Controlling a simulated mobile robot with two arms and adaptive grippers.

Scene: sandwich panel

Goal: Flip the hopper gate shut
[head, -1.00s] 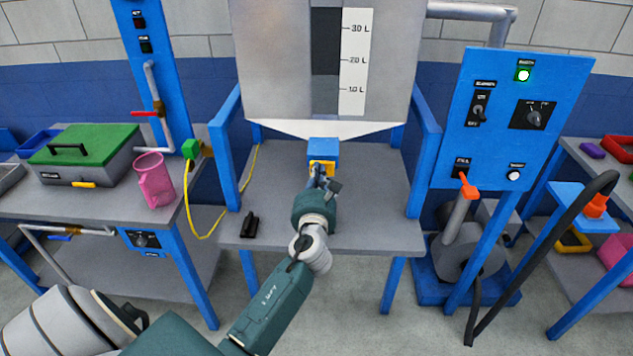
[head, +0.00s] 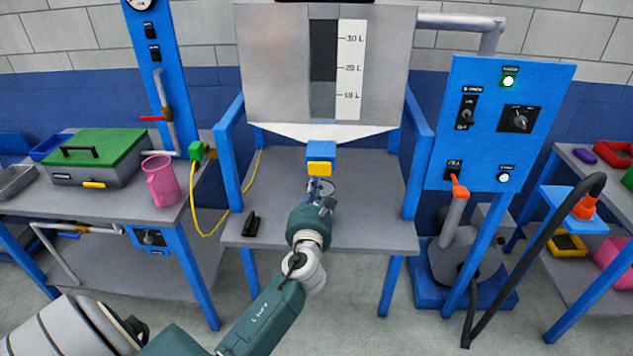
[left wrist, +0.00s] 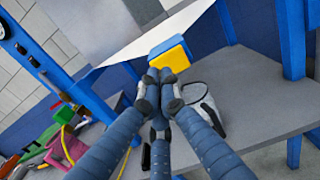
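The hopper (head: 275,65) is a large grey box with a dark level window and a litre scale. Under its white sloped bottom hangs a blue block (head: 321,150) with a yellow gate (head: 320,169) on its front. In the left wrist view the yellow gate (left wrist: 172,56) is just beyond my fingertips. My left gripper (head: 320,184) is just below and in front of the gate, its fingers (left wrist: 158,76) drawn together with nothing seen between them. Whether they touch the gate I cannot tell. My right gripper is out of view.
A clear round container (left wrist: 203,104) stands on the grey table (head: 375,225) beside my fingers. A black object (head: 251,224) lies at the table's left front. Blue posts flank the table. A control panel (head: 495,125) is at right, a pink jug (head: 161,182) at left.

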